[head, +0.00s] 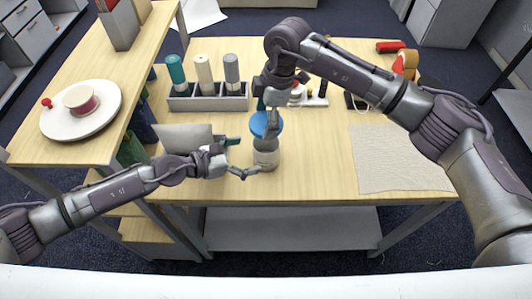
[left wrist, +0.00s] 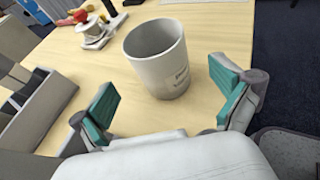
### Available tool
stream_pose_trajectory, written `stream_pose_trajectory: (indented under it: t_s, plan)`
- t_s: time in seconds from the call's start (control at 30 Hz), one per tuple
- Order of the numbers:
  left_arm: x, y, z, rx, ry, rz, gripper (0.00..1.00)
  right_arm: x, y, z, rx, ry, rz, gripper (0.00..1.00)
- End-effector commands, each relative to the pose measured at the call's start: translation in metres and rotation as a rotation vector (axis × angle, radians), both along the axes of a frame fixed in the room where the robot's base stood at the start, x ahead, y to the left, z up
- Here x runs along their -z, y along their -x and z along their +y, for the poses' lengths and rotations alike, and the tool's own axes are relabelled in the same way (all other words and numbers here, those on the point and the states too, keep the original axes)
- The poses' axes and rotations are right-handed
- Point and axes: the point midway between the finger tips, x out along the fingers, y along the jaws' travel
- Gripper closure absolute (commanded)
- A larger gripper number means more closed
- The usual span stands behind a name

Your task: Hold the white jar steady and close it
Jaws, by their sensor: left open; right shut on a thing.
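The white jar (head: 266,158) stands upright on the table near its front edge. In the left wrist view the jar (left wrist: 160,65) has an open mouth and dark lettering on its side. My left gripper (head: 241,158) is open at the jar's left; in its wrist view the teal finger pads are spread and the jar is just ahead of them. A blue lid (head: 259,127) is held by my right gripper (head: 268,108), which points down. In the head view the lid overlaps the jar's top; the wrist view shows no lid on the mouth.
A grey rack (head: 208,103) with three upright cylinders stands behind, left of the jar. A grey cloth (head: 400,160) lies to the right. Small items (head: 312,97) are behind the jar. A side table at left carries a white round plate (head: 98,121).

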Motion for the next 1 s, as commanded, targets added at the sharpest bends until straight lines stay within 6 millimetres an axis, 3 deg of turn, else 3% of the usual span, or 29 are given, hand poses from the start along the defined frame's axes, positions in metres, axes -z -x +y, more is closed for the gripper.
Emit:
stream_pose_trajectory:
  t_s: [0.53, 0.97, 1.0]
  plan:
    - [0.024, -0.03, -0.052, 0.001, 0.002, -0.001, 0.0, 0.0, 0.0, 0.0, 0.0, 0.0, 0.0, 0.33]
    - [0.028, -0.035, -0.06, 0.0, 0.0, 0.0, 0.0, 0.0, 0.0, 0.0, 0.0, 0.0, 0.0, 0.33]
    - [0.028, -0.035, -0.06, 0.0, 0.0, 0.0, 0.03, 0.0, 0.0, 0.0, 0.0, 0.0, 0.0, 0.33]
